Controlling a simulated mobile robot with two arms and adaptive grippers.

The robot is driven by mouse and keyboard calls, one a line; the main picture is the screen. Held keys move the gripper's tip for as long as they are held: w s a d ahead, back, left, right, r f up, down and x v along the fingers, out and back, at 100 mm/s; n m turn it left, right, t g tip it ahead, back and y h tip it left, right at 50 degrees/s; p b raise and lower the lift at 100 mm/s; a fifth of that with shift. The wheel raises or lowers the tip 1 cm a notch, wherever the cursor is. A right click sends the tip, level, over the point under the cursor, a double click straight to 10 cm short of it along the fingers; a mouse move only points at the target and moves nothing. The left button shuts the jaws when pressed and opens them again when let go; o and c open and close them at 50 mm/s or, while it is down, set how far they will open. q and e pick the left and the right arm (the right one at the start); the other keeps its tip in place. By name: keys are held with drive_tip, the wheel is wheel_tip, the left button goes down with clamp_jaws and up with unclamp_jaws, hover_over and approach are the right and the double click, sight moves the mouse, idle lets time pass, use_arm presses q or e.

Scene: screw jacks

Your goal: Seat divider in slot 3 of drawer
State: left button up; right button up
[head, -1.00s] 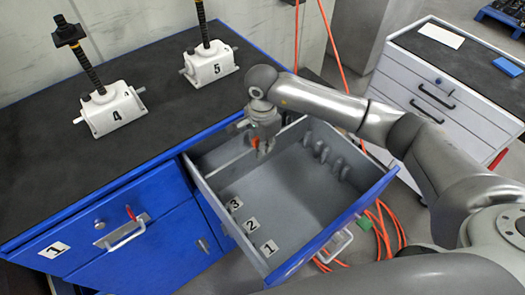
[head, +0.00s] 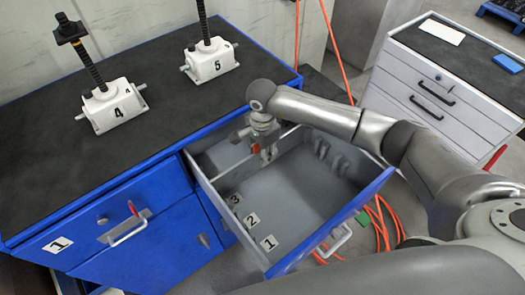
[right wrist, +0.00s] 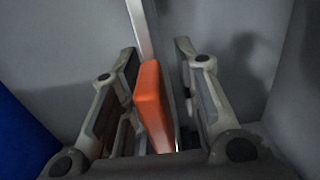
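The drawer (head: 366,196) is pulled out of the blue bench and has labels 1 (head: 269,243), 2 (head: 252,219) and 3 (head: 235,199) on its floor. A thin grey divider stands across it near label 3; its pale top edge (right wrist: 139,25) shows in the right wrist view. Its orange tab (right wrist: 152,100) also shows in the head view (head: 255,149). My right gripper (head: 264,153) is down in the drawer with fingers on both sides of the tab. The fingers look apart, with a gap on the right of the tab. The divider's bottom is hidden. My left gripper is out of view.
Screw jacks 4 (head: 114,106) and 5 (head: 212,58) stand on the dark bench top (head: 150,145). Upright tabs (head: 330,155) line the drawer's far right wall. A grey cabinet (head: 430,90) stands at right, and orange cables (head: 382,230) lie on the floor.

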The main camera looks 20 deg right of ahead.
drive_tip(key=shift+r, duration=0.1)
drive_tip(key=shift+r+p, duration=0.15)
drive_tip(key=shift+p, duration=0.15)
drive_tip(key=shift+w+r+b, duration=0.1)
drive_tip(key=shift+r+b, duration=0.25)
drive_tip(key=shift+b, duration=0.05)
wheel_tip(320, 180, up, 11)
drive_tip(key=b, duration=0.3)
drive_tip(key=shift+f, duration=0.2)
drive_tip(key=shift+r, duration=0.3)
